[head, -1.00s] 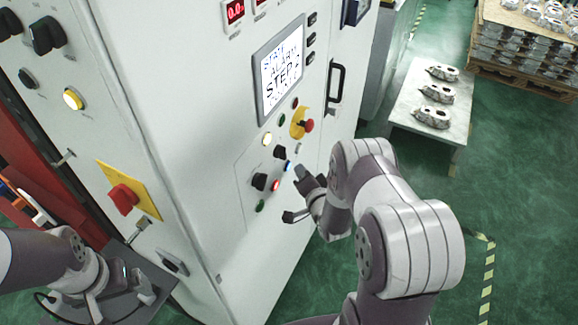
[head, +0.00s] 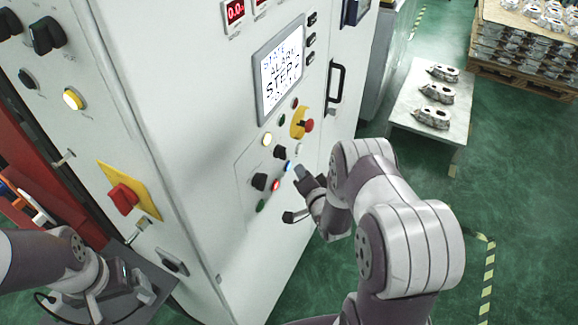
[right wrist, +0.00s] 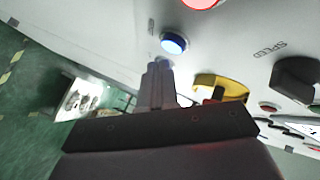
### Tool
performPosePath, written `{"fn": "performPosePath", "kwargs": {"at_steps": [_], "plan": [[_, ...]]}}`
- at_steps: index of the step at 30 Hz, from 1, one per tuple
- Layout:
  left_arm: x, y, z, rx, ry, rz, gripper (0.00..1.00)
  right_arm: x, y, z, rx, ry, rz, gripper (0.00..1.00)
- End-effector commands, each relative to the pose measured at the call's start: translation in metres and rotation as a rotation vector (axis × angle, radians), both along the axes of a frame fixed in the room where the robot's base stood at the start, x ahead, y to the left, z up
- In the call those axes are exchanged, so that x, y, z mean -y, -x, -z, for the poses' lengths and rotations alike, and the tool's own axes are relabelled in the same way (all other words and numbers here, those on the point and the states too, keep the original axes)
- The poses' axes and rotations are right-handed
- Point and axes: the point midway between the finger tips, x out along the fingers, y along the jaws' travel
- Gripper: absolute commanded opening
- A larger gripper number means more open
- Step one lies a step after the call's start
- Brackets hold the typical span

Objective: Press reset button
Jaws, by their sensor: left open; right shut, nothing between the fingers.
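A control panel (head: 240,190) on the white cabinet carries several buttons and knobs. I cannot read a reset label on any button. A small blue button (head: 287,166) sits on the panel, close to the tip of my right gripper (head: 301,173). In the right wrist view the blue button (right wrist: 173,43) looks lit and lies just beyond the closed fingertips (right wrist: 158,70). A gap seems to show between them; contact cannot be confirmed. My right gripper is shut and empty. My left gripper (head: 145,290) is open at the lower left, away from this panel.
A yellow-backed red emergency button (head: 308,125) and a red button (head: 276,185) are near the blue one. A black selector knob (head: 259,181) is to its left. The cabinet door has a black handle (head: 336,82). A table (head: 408,115) with castings stands at the right.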

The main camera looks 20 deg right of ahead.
Motion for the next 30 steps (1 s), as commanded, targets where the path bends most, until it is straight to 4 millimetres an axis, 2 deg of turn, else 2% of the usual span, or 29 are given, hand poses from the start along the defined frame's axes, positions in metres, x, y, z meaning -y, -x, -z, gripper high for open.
{"fn": "performPosePath", "kwargs": {"at_steps": [30], "plan": [[0.0, 0.0, 0.0029, 0.0, 0.0, 0.0, 0.94, -0.0056, -0.0065, -0.0002, 0.0, 0.0, 0.0, 0.0]]}}
